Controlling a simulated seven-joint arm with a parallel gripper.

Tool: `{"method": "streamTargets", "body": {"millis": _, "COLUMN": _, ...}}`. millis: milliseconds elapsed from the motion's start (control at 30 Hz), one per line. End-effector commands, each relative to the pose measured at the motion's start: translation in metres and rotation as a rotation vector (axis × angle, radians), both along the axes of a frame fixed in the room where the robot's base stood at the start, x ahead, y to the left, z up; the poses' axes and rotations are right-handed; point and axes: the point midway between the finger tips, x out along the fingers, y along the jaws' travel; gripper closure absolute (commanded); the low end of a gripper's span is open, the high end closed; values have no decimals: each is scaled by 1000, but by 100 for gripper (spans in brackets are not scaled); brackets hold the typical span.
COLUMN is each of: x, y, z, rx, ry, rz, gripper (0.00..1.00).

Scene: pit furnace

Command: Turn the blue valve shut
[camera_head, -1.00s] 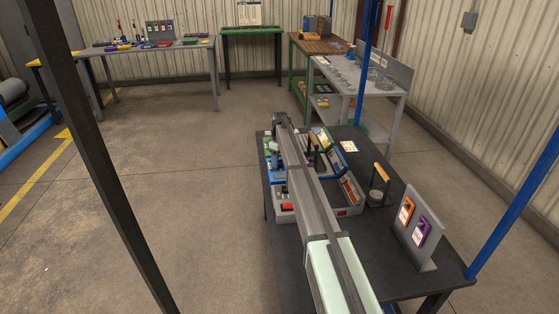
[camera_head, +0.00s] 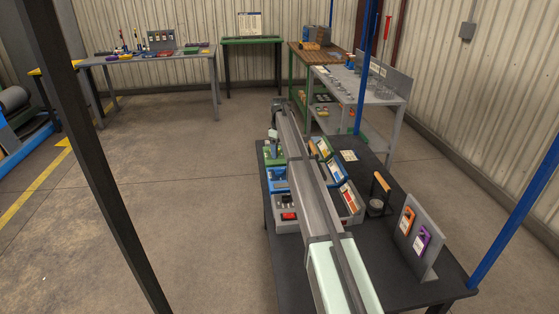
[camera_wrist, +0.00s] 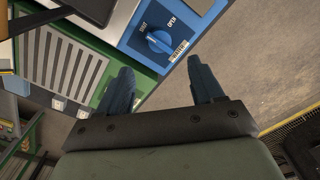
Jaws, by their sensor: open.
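The blue valve (camera_wrist: 158,42) is a round blue knob with a raised grip, on a blue panel (camera_wrist: 128,38) marked SHUT and OPEN, at the top middle of the wrist view. My gripper (camera_wrist: 158,88) is open and empty, its two dark blue fingers spread below the valve in that picture and apart from it. In the head view my arm lies over the dark table, and the blue part of the bench unit (camera_head: 277,183) shows just left of it. The valve knob cannot be made out there.
A green panel with a grey vent (camera_wrist: 70,65) adjoins the blue panel. On the dark table (camera_head: 385,262) stand a round pot with a wooden handle (camera_head: 377,198) and a grey stand with orange and purple tags (camera_head: 423,240). Floor is open to the left.

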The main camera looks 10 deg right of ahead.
Motion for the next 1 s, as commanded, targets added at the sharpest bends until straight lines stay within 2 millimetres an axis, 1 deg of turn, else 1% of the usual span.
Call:
{"method": "streamTargets", "body": {"millis": 33, "x": 0, "y": 0, "z": 9, "rx": 0, "ry": -1, "rz": 0, "gripper": 33}}
{"method": "streamTargets", "body": {"millis": 100, "x": 0, "y": 0, "z": 18, "rx": 0, "ry": 0, "rz": 0, "gripper": 33}}
{"method": "streamTargets", "body": {"millis": 300, "x": 0, "y": 0, "z": 33, "rx": 0, "ry": 0, "rz": 0, "gripper": 33}}
{"method": "streamTargets", "body": {"millis": 467, "x": 0, "y": 0, "z": 36, "rx": 0, "ry": 0, "rz": 0, "gripper": 33}}
{"method": "streamTargets", "body": {"millis": 733, "x": -1, "y": 1, "z": 34, "rx": 0, "ry": 0, "rz": 0, "gripper": 33}}
{"method": "streamTargets", "body": {"millis": 767, "x": -2, "y": 3, "z": 32, "rx": 0, "ry": 0, "rz": -1, "gripper": 33}}
{"method": "streamTargets", "body": {"millis": 867, "x": -8, "y": 15, "z": 13, "rx": 1, "ry": -2, "rz": -7, "gripper": 33}}
{"method": "streamTargets", "body": {"millis": 967, "x": -19, "y": 40, "z": -20, "rx": 4, "ry": -11, "rz": -21, "gripper": 33}}
{"method": "streamTargets", "body": {"millis": 1000, "x": -24, "y": 51, "z": -36, "rx": 5, "ry": -16, "rz": -30, "gripper": 33}}
